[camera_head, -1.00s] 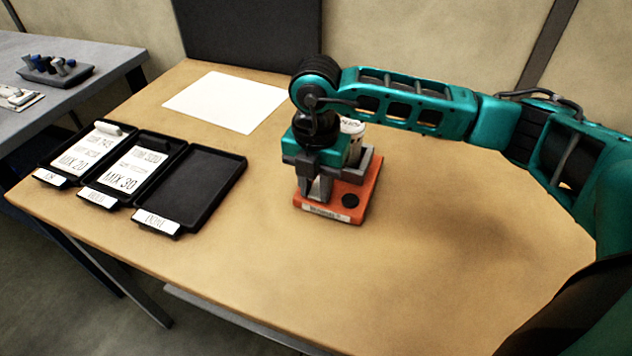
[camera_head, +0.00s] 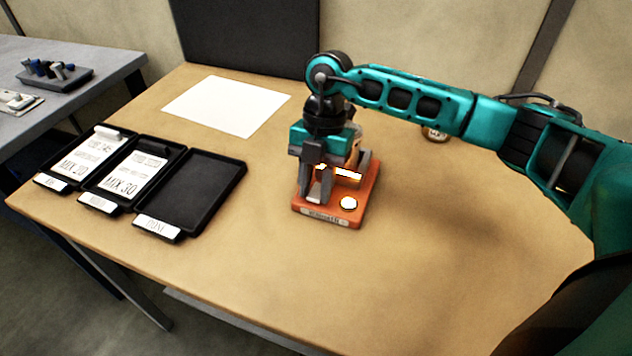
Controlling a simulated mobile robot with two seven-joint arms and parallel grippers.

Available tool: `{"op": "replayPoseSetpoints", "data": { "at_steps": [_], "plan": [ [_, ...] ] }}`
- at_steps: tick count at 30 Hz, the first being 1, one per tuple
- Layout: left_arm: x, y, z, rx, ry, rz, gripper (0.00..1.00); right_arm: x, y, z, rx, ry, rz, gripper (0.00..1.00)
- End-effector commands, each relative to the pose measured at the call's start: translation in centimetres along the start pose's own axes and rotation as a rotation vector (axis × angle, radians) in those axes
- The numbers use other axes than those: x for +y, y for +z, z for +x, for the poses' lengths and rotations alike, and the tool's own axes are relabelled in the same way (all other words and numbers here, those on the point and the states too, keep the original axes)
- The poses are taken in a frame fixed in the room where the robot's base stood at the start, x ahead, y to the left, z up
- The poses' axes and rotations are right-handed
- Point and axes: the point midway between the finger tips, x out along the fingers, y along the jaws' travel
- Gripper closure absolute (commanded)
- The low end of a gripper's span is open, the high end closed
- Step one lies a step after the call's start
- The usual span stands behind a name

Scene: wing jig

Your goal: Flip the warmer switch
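The warmer (camera_head: 362,205) is an orange box on the wooden table, with a label on its front edge and a grey holder at its back. A round lamp (camera_head: 348,203) on its top glows pale yellow, and a bright strip glows at the holder. My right gripper (camera_head: 316,196) points down over the warmer's left front part, with its fingertips at or just above the top. The switch is not clearly visible; the gripper covers that area. I cannot tell how far apart the fingers are. My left gripper is not in view.
Three black trays (camera_head: 238,178) stand at the left, two with labelled cards. A white sheet (camera_head: 228,105) lies at the back. A small round labelled object (camera_head: 434,133) stands behind my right arm. A grey side table (camera_head: 110,68) is at far left. The front middle is clear.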

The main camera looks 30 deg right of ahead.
Motion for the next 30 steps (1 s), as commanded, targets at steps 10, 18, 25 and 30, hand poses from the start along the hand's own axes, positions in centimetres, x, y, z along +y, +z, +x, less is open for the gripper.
{"op": "replayPoseSetpoints", "data": {
  "at_steps": [10, 18, 25, 30],
  "plan": [
    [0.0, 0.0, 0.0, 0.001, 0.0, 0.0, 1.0, 0.0, 0.0, 0.0, -0.002, 0.0, 0.0, 0.47],
    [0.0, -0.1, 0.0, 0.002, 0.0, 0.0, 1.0, 0.0, 0.1, -1.3, -0.004, 0.002, 0.001, 0.47],
    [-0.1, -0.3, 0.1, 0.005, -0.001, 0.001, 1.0, 0.1, 0.1, -6.2, -0.005, 0.004, 0.0, 0.47],
    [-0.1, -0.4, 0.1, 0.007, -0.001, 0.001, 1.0, 0.1, 0.1, -9.7, -0.005, 0.004, 0.001, 0.47]
  ]
}}
